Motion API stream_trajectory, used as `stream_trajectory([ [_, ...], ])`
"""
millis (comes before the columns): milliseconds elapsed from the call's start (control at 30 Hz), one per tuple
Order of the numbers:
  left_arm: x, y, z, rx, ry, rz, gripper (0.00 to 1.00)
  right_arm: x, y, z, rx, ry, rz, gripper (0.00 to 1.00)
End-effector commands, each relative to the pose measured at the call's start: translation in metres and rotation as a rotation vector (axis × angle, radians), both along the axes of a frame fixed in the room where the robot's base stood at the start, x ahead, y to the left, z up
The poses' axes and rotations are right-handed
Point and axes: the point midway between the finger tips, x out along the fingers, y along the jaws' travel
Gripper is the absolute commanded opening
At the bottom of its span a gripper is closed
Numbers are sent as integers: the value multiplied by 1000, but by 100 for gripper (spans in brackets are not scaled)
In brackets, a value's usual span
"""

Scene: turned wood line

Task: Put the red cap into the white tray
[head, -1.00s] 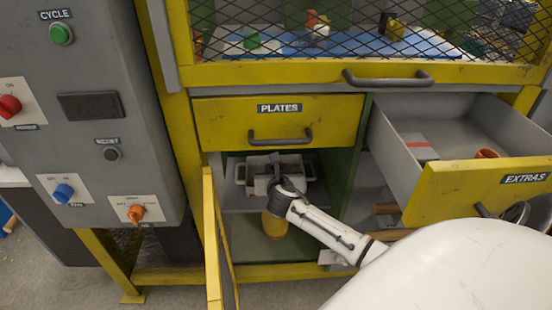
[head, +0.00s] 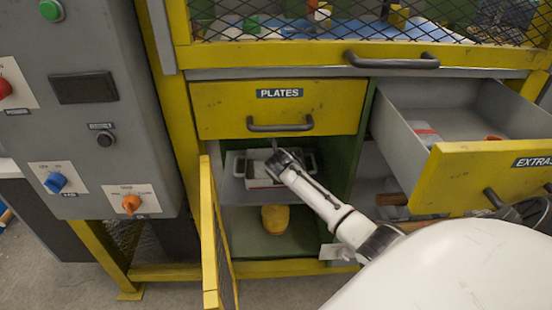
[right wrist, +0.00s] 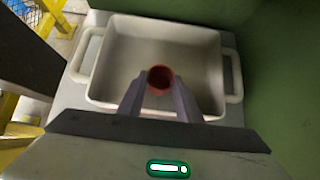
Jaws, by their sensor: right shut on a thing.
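The white tray (head: 311,161) stands on a shelf in the open compartment below the PLATES drawer. In the right wrist view its rim and two handles (right wrist: 77,64) show, and its floor looks bare. My right gripper (right wrist: 159,84) is shut on the red cap (right wrist: 160,73). It holds the cap over the front part of the tray; I cannot tell how high above the floor. In the head view my right gripper (head: 276,158) is at the tray, and the cap is hidden. My left gripper is not in view.
The closed PLATES drawer (head: 230,115) is just above. A yellow compartment door (head: 209,235) stands open at the left. The open EXTRAS drawer (head: 460,182) juts out at the right, with a red-striped box (head: 427,137) inside. A yellow round object (head: 275,219) sits below the tray.

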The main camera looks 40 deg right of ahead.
Motion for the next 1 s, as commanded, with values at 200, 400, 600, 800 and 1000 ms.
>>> stream_trajectory([
  [200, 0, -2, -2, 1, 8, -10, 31, 0, 0, -3, -2, -4, -1, 11],
  [400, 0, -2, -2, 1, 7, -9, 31, 0, -1, -6, -4, -2, 0, 11],
  [600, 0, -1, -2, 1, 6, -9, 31, 0, 0, -6, -3, -4, 0, 50],
  [800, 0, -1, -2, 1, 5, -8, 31, 0, 0, -6, -3, -4, 0, 50],
  [1000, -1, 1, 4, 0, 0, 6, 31, -5, 3, 6, -6, -4, 1, 50],
])
